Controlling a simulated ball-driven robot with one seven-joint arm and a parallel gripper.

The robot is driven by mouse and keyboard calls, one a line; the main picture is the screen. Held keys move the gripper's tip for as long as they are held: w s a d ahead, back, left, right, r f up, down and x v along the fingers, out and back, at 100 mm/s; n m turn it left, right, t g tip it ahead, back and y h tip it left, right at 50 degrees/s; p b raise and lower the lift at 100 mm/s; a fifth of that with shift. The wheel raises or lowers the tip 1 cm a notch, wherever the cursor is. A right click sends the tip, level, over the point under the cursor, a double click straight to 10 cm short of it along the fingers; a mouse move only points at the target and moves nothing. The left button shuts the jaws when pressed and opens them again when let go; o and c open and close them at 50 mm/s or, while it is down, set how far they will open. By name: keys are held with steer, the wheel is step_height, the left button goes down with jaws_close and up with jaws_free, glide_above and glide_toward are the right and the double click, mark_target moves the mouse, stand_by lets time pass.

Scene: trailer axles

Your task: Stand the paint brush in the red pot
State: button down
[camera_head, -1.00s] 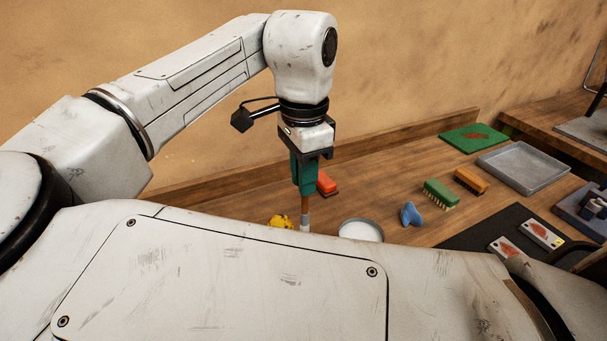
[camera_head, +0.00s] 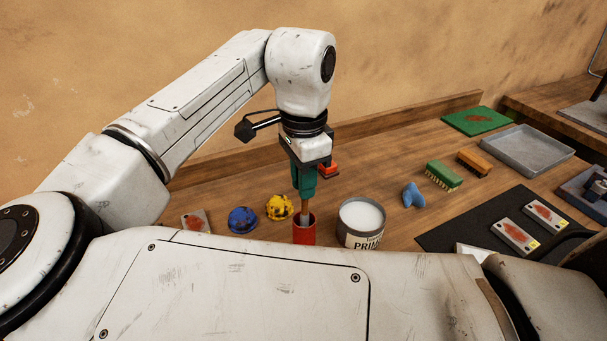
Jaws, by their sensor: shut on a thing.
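My gripper (camera_head: 304,188) points straight down with its teal fingers shut on the paint brush. The brush's brown handle (camera_head: 304,205) shows below the fingers, roughly upright. Its pale lower part (camera_head: 304,218) is at the mouth of the red pot (camera_head: 304,236) and appears to go inside the rim. The bristle end is hidden in the pot. The pot stands on the wooden bench, and its base is hidden behind my white body.
A primer can (camera_head: 361,238) stands just right of the pot. Yellow (camera_head: 279,207) and blue (camera_head: 242,220) spotted round things lie to its left. An orange-red block (camera_head: 328,170) is behind the gripper. A blue object (camera_head: 413,195), brushes (camera_head: 442,175) and a grey tray (camera_head: 526,158) lie further right.

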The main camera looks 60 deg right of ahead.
steer(key=c, duration=1)
jaws_free()
step_height(320, 180, up, 11)
steer(key=shift+f, duration=0.15)
stand_by(0.7)
